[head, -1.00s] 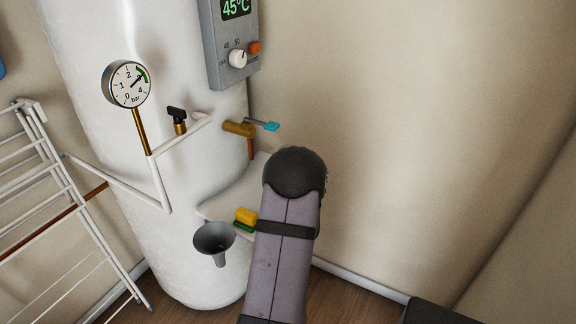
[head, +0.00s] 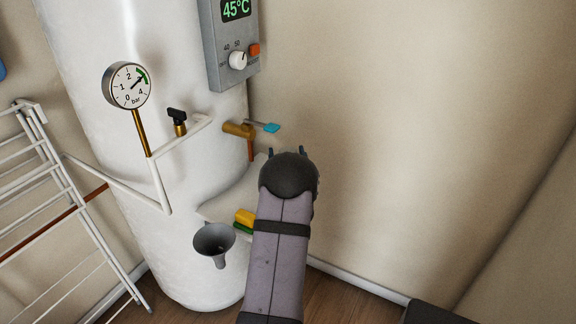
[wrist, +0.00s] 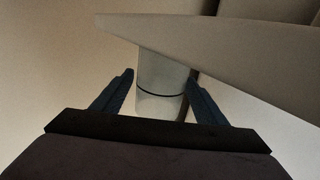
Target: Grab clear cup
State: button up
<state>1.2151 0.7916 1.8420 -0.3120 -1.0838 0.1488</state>
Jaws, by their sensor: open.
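The clear cup (wrist: 161,84) shows in the wrist view as a pale see-through cylinder with a thin dark ring around it. My gripper (wrist: 163,88) is open, with one dark blue finger on each side of the cup in the picture. I cannot tell whether either finger touches it. Part of the cup is cut off from sight by the pale shelf edge. In the head view my gripper's fingertips (head: 286,150) poke out past the round dark wrist, and the cup is hidden behind my arm.
A pale shelf (head: 222,205) juts out by the white tank (head: 95,60), with a yellow and green sponge (head: 245,218) on it. A grey funnel (head: 214,241) sits at its front. A brass valve with a blue lever (head: 262,126) is just above left. The right wall side is clear.

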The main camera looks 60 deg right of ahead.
jog(key=shift+x, duration=0.9)
jog(key=shift+c, duration=0.5)
jog(key=c, duration=1)
jog(key=shift+r, duration=0.15)
jog(key=shift+r, duration=0.5)
jog(key=shift+s+a+r, duration=0.15)
jog(key=shift+r, duration=0.4)
jog(key=shift+s+a+r, duration=0.15)
jog(key=shift+a+r, duration=0.05)
jog(key=shift+r, duration=0.35)
jog(key=v, duration=1.7)
jog(key=shift+s, duration=0.1)
